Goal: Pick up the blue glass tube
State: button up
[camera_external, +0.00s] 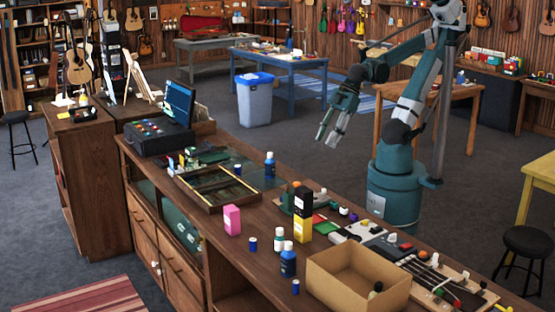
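Several small blue cylinders stand on the wooden counter (216,262): one (252,244) right of the pink box, one (295,287) near the front edge, and one (238,169) by the shallow tray. I cannot tell which is the glass tube. My gripper (328,138) is in the air behind the counter, pointing down and left. Its fingers look apart with nothing between them. It is well away from the blue cylinders.
A cardboard box (335,291) stands at the front right. Bare wood shows around the front blue cylinders.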

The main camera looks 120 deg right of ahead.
jog(key=w+a+r+n+g+p, duration=0.2)
jog(key=w+n, duration=0.2)
jog(key=w, duration=0.8)
jog(key=n+g+p, duration=0.4)
jog(key=n, duration=0.8)
send_over(253, 240)
notch_tip(253, 240, down, 23)
jog(key=shift+s+d+f, duration=0.1)
jog(key=shift+w+f+n+g, duration=0.3)
jog(key=shift+f+n, duration=0.1)
jog(key=shift+f, duration=0.2)
jog(key=shift+s+f, duration=0.1)
jog(key=shift+f, duration=0.05)
jog(key=shift+f, duration=1.15)
jog(key=shift+f, duration=0.15)
jog(key=shift+s+f+p, duration=0.1)
jog(key=shift+f+p, duration=0.8)
jog(key=shift+f, duration=1.55)
